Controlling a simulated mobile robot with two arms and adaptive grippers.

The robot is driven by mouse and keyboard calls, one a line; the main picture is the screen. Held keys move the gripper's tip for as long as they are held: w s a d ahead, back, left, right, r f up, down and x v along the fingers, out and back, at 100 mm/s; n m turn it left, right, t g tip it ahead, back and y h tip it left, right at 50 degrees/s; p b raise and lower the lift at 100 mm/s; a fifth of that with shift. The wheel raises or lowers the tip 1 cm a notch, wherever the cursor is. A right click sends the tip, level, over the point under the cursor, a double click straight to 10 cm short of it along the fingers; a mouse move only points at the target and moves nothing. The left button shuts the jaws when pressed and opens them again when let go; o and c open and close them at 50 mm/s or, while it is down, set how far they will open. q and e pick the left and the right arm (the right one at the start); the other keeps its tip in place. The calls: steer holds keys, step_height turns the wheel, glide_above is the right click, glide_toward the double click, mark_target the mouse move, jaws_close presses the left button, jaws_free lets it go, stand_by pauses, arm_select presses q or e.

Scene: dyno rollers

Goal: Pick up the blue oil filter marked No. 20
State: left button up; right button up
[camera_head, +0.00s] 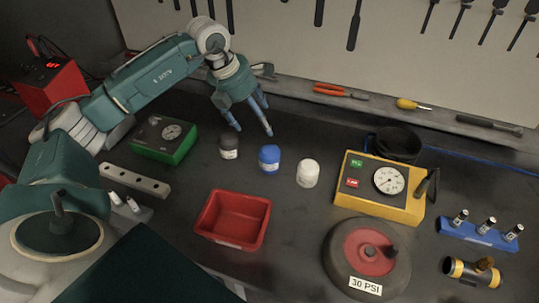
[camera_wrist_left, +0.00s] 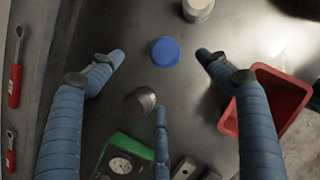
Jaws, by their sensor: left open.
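The blue oil filter (camera_head: 269,158) stands upright on the dark bench between a black filter (camera_head: 229,146) and a white filter (camera_head: 307,173). Its marking is too small to read. My left gripper (camera_head: 254,130) is open and empty, its fingers pointing down above and behind the black and blue filters. In the left wrist view the blue filter's round top (camera_wrist_left: 165,52) shows between the two outer fingertips, apart from them. The black filter (camera_wrist_left: 139,101) lies near the third finger, and the white filter (camera_wrist_left: 197,10) is at the top edge. My right gripper is not in view.
A red bin (camera_head: 234,219) stands in front of the filters. A green box (camera_head: 165,139) is to the left, a yellow gauge box (camera_head: 380,189) to the right. A 30 PSI roller (camera_head: 366,256) lies front right. Tools line the back ledge (camera_head: 300,92).

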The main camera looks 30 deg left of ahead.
arm_select(q)
steer(key=b, duration=0.5)
glide_toward(269, 150)
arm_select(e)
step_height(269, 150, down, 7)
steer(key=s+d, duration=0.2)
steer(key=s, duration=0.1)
arm_select(q)
steer(key=x, duration=0.6)
steer(key=shift+s+a+f+p, duration=0.2)
steer(key=shift+a+p, duration=0.05)
steer(key=shift+p, duration=0.1)
steer(key=shift+w+d+f+p, duration=0.1)
steer(key=shift+w+f+p, duration=0.2)
steer(key=shift+f+p, duration=0.2)
steer(key=p+x, duration=0.1)
steer(key=x, duration=0.2)
steer(key=shift+w+d+f+p, duration=0.2)
steer(key=shift+d+p, duration=0.05)
steer(key=shift+p, duration=0.15)
steer(key=shift+w+f, duration=0.2)
steer(key=shift+f, duration=0.2)
steer(key=c, duration=1.4)
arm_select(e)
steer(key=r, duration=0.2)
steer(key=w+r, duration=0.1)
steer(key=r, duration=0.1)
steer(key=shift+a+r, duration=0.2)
